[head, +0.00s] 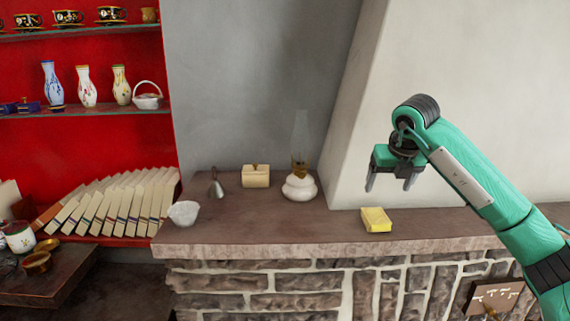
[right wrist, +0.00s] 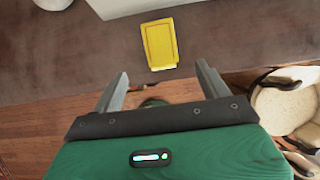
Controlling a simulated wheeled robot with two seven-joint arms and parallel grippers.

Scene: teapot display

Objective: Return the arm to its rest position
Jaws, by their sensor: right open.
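My right arm, green with black joints, comes in from the right in the head view. Its right gripper (head: 391,185) hangs above the mantel, fingers pointing down, apart and empty. The gripper also shows in the right wrist view (right wrist: 163,85), with nothing between its fingers. A yellow box-like object (head: 376,220) lies on the mantel below the gripper. It also shows in the right wrist view (right wrist: 159,44), beyond the fingertips and not touched. My left gripper is not in view.
The stone mantel (head: 240,235) bears a white bowl (head: 184,213), a small metal bell-like object (head: 216,186), a cream box (head: 256,176) and an oil lamp (head: 299,187). Red shelves at left hold vases, cups and a row of books (head: 122,207). The mantel is bare around the yellow object.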

